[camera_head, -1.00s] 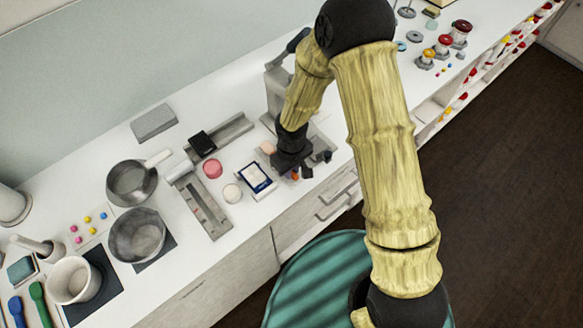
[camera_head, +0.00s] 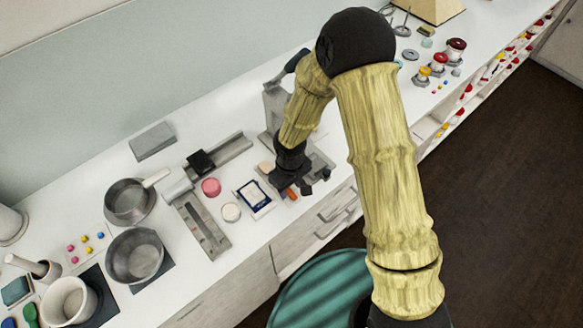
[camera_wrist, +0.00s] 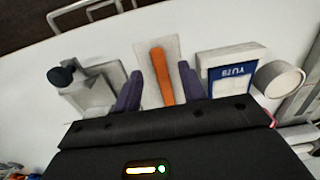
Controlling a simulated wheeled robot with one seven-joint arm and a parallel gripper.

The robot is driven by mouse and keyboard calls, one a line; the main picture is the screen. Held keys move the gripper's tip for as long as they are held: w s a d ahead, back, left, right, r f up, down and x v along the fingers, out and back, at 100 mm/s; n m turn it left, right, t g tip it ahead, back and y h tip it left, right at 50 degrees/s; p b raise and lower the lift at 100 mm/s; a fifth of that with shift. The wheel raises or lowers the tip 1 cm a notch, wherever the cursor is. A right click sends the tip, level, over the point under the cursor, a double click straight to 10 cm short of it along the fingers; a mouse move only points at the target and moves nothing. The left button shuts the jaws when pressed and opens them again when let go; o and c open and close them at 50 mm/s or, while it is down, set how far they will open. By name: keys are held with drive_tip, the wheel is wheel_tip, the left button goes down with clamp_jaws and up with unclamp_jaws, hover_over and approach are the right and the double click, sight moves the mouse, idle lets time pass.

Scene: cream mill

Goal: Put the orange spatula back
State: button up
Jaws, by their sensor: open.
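The orange spatula (camera_wrist: 162,76) lies on a pale rectangular pad (camera_wrist: 145,55) on the white bench in the wrist view. Its long orange handle is between the two dark purple fingers of my gripper (camera_wrist: 162,88), with a gap on each side. My gripper is open and holds nothing. The spatula's near end is hidden behind the gripper body. In the head view, my gripper (camera_head: 300,190) is low over the bench near its front edge, and a small orange part of the spatula (camera_head: 291,193) shows beside it.
A blue-and-white box (camera_head: 254,197) and a round white container (camera_head: 231,212) stand left of my gripper. A grey device with a dark knob (camera_wrist: 92,86) stands close on its other side. Metal pans (camera_head: 135,255) are farther left. Drawers (camera_head: 335,205) are below the bench edge.

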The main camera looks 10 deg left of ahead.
wheel_tip(320, 180, up, 17)
drive_tip(key=shift+b, duration=0.45)
drive_tip(key=shift+d+f, duration=0.1)
drive_tip(key=shift+d, duration=0.1)
drive_tip(key=s+d+r+m+t, duration=0.1)
drive_tip(key=d+m, duration=0.4)
drive_tip(key=d, duration=0.6)
drive_tip(key=s+d+r+m+t, duration=0.1)
drive_tip(key=s+d+m, duration=0.3)
drive_tip(key=d, duration=0.7)
drive_tip(key=shift+d+r+m+t, duration=0.3)
drive_tip(key=shift+d+r+m, duration=0.1)
drive_tip(key=shift+r+m, duration=0.1)
